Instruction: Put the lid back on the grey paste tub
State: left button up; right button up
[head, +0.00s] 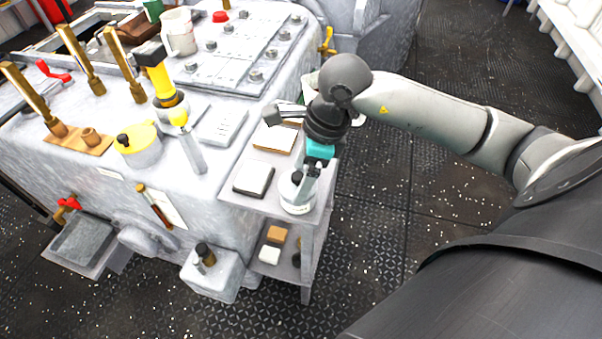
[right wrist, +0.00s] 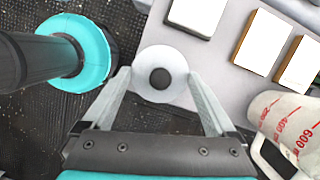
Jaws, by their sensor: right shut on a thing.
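The grey paste tub (head: 298,207) stands on the grey side shelf, near its front right corner. A pale round lid with a dark centre knob (right wrist: 160,78) lies between my right fingertips in the right wrist view. My right gripper (head: 303,184) points down right over the tub and is shut on the lid. In the head view the lid (head: 288,186) shows at the tub's top, partly hidden by the fingers. I cannot tell whether the lid rests on the rim or hangs just above it. My left gripper is not in view.
A dark-rimmed white block (head: 253,178) and a brown-edged block (head: 274,138) lie on the shelf beside the tub. A measuring jug with red numbers (right wrist: 288,125) is close at the right gripper's side. The lower shelf holds small blocks (head: 276,235). Open floor lies right of the shelf.

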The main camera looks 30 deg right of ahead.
dwell(0.4)
jog(key=o, duration=1.1)
jog(key=shift+r, duration=0.15)
jog(key=shift+r+p, duration=2.4)
jog(key=shift+r, duration=1)
grip_shut()
